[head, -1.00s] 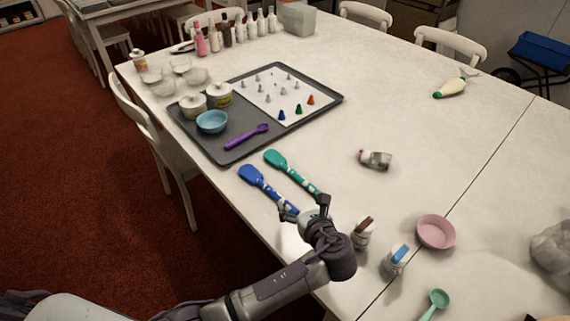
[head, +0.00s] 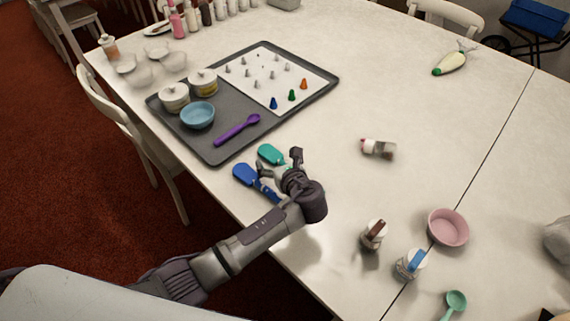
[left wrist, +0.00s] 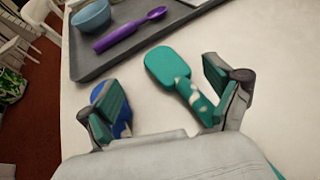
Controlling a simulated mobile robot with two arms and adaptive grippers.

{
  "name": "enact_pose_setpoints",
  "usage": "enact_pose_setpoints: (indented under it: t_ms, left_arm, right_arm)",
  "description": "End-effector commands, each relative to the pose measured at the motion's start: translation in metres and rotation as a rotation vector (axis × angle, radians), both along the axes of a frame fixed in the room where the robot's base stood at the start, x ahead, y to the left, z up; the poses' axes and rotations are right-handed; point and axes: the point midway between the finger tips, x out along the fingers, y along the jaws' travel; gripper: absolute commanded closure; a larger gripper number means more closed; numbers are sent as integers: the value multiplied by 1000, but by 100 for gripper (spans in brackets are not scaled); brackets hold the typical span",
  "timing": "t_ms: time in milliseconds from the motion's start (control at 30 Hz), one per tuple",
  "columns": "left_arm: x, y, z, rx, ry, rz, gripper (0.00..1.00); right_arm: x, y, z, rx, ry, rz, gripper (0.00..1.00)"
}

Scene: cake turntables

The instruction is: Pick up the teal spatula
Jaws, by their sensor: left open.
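The teal spatula (head: 271,154) lies flat on the white table, its head toward the baking tray. In the head view its handle is hidden under my left gripper (head: 281,166). In the left wrist view the teal spatula (left wrist: 168,66) shows its head and a white-patterned handle between the two fingers, closer to the right one. My left gripper (left wrist: 168,97) is open and empty above it. The blue spatula (head: 246,175) lies just left of the teal one; in the left wrist view it (left wrist: 122,127) is partly behind the left finger. My right gripper is not in view.
The grey tray (head: 217,152) beyond holds a blue bowl (head: 198,116), a purple spoon (head: 238,130), lidded jars and piping tips. A small bottle (head: 378,148), shaker jars and a pink bowl (head: 448,227) stand or lie to the right. The table between is clear.

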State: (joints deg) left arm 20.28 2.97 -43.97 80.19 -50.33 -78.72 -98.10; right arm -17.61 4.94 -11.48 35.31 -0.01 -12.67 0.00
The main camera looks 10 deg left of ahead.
Motion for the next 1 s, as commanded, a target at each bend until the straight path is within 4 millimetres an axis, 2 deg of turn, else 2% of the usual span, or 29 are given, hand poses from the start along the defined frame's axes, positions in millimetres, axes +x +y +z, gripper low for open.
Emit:
enact_pose_setpoints:
  t_ms: [133, 267, 400, 600, 900, 1000]
  left_arm:
    - [15, 10, -7, 2, 0, 1, 10]
    - [20, 14, -11, 0, 0, 1, 10]
    - [34, 22, -20, 3, 1, 2, 10]
    - [53, 35, -32, 2, 0, 1, 10]
    - [57, 37, -33, -1, -1, 0, 10]
    - [57, 37, -33, 0, 0, 0, 26]
  right_arm:
    - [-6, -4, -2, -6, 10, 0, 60]
    - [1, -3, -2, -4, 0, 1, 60]
    - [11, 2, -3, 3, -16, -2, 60]
    - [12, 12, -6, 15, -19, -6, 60]
    - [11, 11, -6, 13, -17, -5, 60]
    - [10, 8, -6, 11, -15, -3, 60]
